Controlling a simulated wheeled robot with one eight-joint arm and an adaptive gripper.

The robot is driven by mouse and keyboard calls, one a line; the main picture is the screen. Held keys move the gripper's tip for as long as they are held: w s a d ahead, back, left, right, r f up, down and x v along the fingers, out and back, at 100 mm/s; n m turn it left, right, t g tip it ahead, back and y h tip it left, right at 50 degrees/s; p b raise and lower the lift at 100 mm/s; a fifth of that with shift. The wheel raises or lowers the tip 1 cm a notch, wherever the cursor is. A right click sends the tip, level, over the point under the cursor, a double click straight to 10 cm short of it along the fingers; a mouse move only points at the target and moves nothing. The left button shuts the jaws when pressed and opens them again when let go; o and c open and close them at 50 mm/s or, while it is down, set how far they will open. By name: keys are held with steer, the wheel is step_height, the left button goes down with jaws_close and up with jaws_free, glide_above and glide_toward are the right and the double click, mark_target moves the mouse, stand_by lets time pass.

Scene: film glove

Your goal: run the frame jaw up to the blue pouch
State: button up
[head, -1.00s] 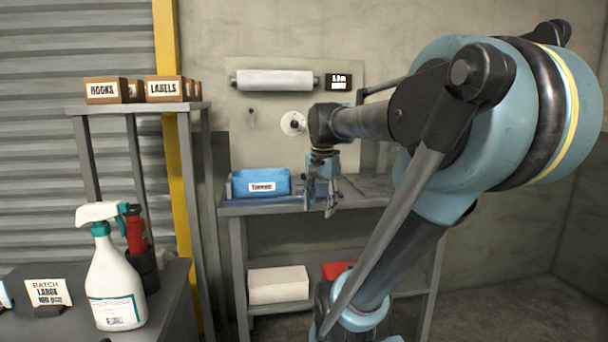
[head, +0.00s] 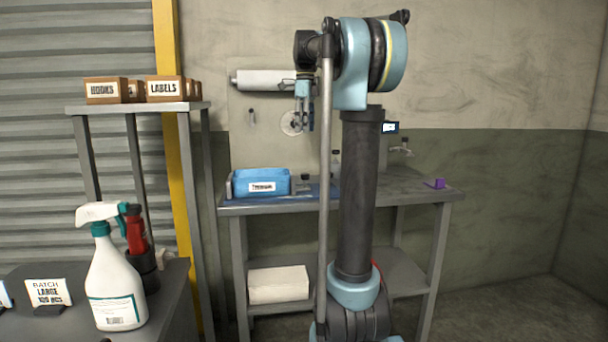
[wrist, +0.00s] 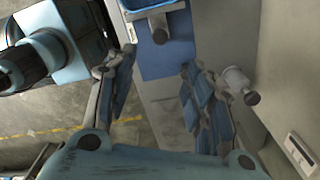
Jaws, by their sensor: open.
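The blue pouch (head: 262,183) with a white label sits at the left end of the grey workbench in the head view. A grey upright piece (head: 303,186), which may be the frame jaw, stands just right of the pouch; I cannot tell whether they touch. The wrist view shows a grey bar with a dark round knob (wrist: 158,33) at the top edge, beside a blue surface (wrist: 170,60). My gripper (head: 303,128) is open and empty, pointing down, above the bench and apart from the pouch. Its spread fingers show in the wrist view (wrist: 157,82).
A white roll (head: 262,80) hangs on the wall behind. A shelf with labelled boxes (head: 163,88) stands left. A spray bottle (head: 114,275) stands in the left foreground.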

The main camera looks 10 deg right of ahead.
step_height(320, 180, down, 17)
steer(key=shift+f, duration=0.15)
stand_by(0.6)
jaws_close()
steer(key=shift+w+a, duration=0.1)
steer(key=shift+a, duration=0.05)
